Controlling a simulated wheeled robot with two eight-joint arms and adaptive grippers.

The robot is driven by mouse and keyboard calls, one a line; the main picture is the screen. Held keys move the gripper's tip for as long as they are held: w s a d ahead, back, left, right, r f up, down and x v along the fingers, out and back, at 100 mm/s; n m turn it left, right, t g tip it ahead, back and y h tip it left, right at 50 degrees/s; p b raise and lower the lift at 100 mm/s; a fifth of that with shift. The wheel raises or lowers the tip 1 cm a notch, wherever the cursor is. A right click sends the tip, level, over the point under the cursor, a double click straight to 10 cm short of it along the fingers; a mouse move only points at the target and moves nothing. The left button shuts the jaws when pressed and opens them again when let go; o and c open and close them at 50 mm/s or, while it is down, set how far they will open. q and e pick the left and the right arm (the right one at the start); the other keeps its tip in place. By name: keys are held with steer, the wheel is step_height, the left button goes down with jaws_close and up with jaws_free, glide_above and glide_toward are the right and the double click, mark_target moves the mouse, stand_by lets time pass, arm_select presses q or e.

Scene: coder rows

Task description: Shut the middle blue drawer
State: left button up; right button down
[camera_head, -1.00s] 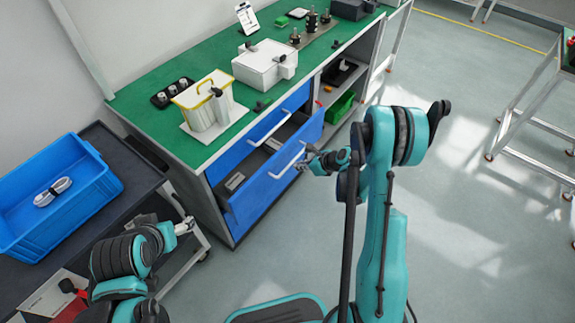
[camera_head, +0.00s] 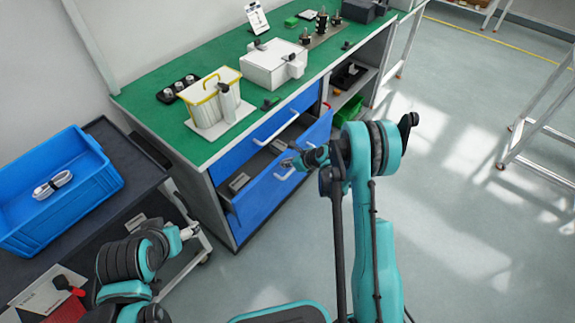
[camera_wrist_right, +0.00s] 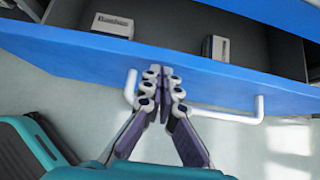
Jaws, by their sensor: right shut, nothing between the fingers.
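The open blue drawer (camera_head: 262,200) sticks out of the cabinet under the green bench, below a shut blue drawer (camera_head: 232,151). Its front with a white handle (camera_wrist_right: 225,116) shows in the wrist view. Small grey-white boxes (camera_wrist_right: 112,24) lie inside its dark tray. My right gripper (camera_head: 291,163) is at the drawer front by the handle. In the wrist view its fingers (camera_wrist_right: 165,74) are together and empty, tips at the blue front panel between the handle's ends; I cannot tell whether they touch. My left gripper (camera_head: 188,232) is at lower left, away from the drawer; its fingers are too small to read.
The green bench top (camera_head: 190,140) carries a yellow-rimmed container (camera_head: 210,98) and a white box (camera_head: 272,66). A blue crate (camera_head: 55,205) stands on a dark cart at left. A green bin (camera_head: 349,110) sits on the shelf right of the drawers.

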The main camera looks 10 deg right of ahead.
steer(key=w+a, duration=0.6)
steer(key=w, duration=0.2)
steer(key=shift+b, duration=0.3)
steer(key=shift+a+r, duration=0.1)
